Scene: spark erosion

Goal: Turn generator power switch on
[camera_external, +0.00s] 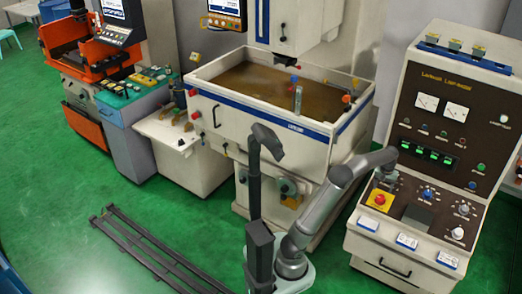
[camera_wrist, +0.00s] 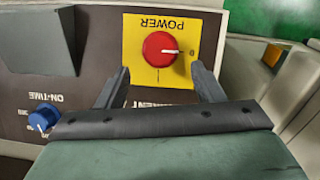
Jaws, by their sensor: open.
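The generator (camera_external: 458,125) is the tall cream cabinet with a dark panel at the right in the external view. Its power switch is a round red knob (camera_wrist: 160,49) on a yellow plate marked POWER (camera_wrist: 187,72) in the wrist view. The knob's white pointer line points right, to the mark that looks like 0; a mark like I is below the knob. In the external view the red knob (camera_external: 380,199) sits on the lower sloped panel. My gripper (camera_wrist: 158,80) is open and empty, its two fingers apart just below the plate's lower corners. Contact with the knob is not visible.
A blue ON-TIME knob (camera_wrist: 43,118) and a dark raised block (camera_wrist: 36,38) are left of the plate in the wrist view. Other knobs (camera_external: 458,233) lie right on the sloped panel. A fluid-filled tank (camera_external: 262,120) stands left of the generator.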

